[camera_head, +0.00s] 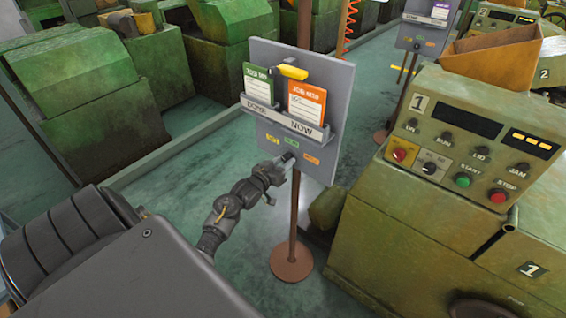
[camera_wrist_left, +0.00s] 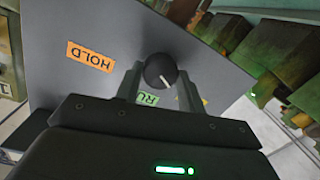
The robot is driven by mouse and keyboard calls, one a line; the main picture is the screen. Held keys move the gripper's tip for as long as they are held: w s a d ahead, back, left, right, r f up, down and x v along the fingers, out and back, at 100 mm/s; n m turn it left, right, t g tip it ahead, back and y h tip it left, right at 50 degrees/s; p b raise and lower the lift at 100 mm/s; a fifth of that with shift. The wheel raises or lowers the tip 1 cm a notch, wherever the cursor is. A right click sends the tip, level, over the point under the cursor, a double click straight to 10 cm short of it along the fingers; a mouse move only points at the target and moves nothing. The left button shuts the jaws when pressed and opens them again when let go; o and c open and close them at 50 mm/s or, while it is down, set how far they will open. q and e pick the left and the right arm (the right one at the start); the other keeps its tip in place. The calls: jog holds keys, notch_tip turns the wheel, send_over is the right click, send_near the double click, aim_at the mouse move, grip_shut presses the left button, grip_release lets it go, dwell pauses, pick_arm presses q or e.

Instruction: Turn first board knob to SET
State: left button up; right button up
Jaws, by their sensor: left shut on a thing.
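The first board (camera_head: 335,95) is a grey panel on a brown post, with slots marked DONE and NOW. Its round black knob (camera_wrist_left: 160,71) has a white pointer line, which slants down and right in the left wrist view, towards the side of the yellow label. The orange HOLD label (camera_wrist_left: 90,57) is clear, the green label (camera_wrist_left: 148,99) is partly hidden, and the yellow label is mostly behind a finger. My left gripper (camera_head: 283,163) is at the board's lower face, its fingers (camera_wrist_left: 157,80) shut on the knob from both sides. My right gripper is not in view.
A green card (camera_head: 258,85) and an orange card (camera_head: 307,102) sit on the board, with a yellow piece (camera_head: 289,71) above. Machine 1's control panel (camera_head: 460,140) stands close on the right. A second board (camera_head: 425,35) is farther back. Green floor is open left of the post.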

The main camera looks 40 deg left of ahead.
pick_arm(q)
jog(key=o, duration=1)
jog(key=shift+s+f, duration=0.1)
jog(key=shift+s, duration=0.4)
jog(key=shift+s+d+r+b, duration=0.15)
jog(key=shift+s+b, duration=0.25)
jog(key=shift+s, duration=1.2)
jog(key=shift+s+d+r+b, duration=0.15)
jog(key=shift+s+b, duration=0.2)
jog(key=shift+s, duration=1.3)
jog(key=shift+s+d+r+b, duration=0.15)
jog(key=shift+s+b, duration=0.25)
jog(key=shift+s, duration=1.2)
